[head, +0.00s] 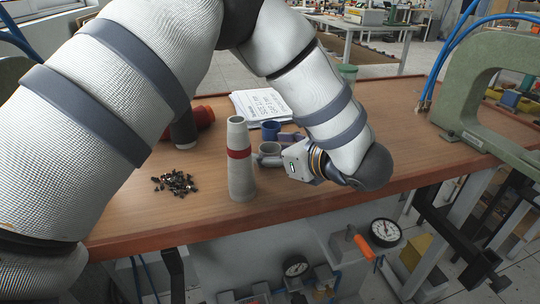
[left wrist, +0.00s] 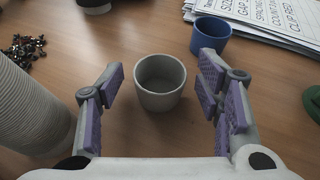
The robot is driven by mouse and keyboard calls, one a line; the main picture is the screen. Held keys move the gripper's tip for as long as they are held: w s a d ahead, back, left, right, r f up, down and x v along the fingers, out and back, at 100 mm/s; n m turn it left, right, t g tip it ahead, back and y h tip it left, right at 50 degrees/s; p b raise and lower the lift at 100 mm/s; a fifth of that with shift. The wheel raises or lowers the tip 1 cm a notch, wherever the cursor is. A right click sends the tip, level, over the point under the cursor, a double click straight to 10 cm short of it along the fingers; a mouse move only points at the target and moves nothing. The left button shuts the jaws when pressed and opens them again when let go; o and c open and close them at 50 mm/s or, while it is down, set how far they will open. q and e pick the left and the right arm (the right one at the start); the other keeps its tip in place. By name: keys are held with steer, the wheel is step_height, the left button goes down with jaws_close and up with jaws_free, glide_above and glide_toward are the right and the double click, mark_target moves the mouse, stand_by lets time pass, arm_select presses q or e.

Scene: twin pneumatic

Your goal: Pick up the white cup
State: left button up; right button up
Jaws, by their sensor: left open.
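The white cup (left wrist: 160,98), pale grey-white, stands upright on the wooden table in the left wrist view. It is between the spread fingers of my left gripper (left wrist: 161,72), with a gap on both sides. In the head view the cup (head: 268,158) is beside the grey cone and partly hidden by the gripper. My left gripper (head: 278,147) reaches in low from the right and is open and empty, its purple pads on either side of the cup. My right gripper is in neither view.
A tall grey cone with a red band (head: 240,170) stands close to the left of the cup. A blue cup (head: 270,129) and printed sheets (head: 255,104) are just behind. Small dark parts (head: 175,184) lie to the left. A green press (head: 470,110) stands at the right.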

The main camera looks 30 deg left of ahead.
arm_select(q)
steer(key=c, duration=1)
steer(key=shift+c, duration=0.2)
steer(key=shift+r, duration=0.1)
